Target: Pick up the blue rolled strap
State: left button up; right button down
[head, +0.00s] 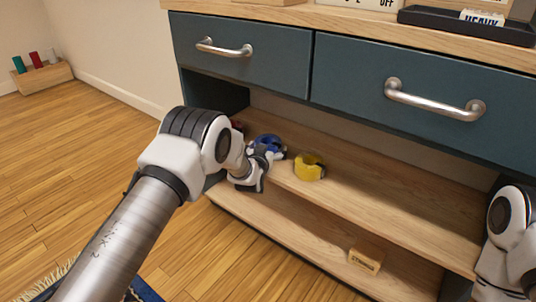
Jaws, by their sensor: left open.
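The blue rolled strap (268,142) lies on the upper open shelf (400,205) of the cabinet, near its left end. My left gripper (266,168) is open at the shelf's front edge, just in front of the strap, and hides its lower part. I cannot tell whether the fingers touch it. My right arm shows at the right edge, but its gripper is out of view.
A yellow rolled strap (309,167) sits close to the right of my left gripper. A reddish item (237,126) is partly hidden behind my arm. Two drawers with metal handles (434,99) overhang the shelf. A small wooden block (366,260) stands on the lower shelf.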

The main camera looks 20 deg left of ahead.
pick_arm(q)
jog(key=shift+r, duration=0.2)
jog(key=shift+c, duration=0.4)
jog(key=c, duration=1)
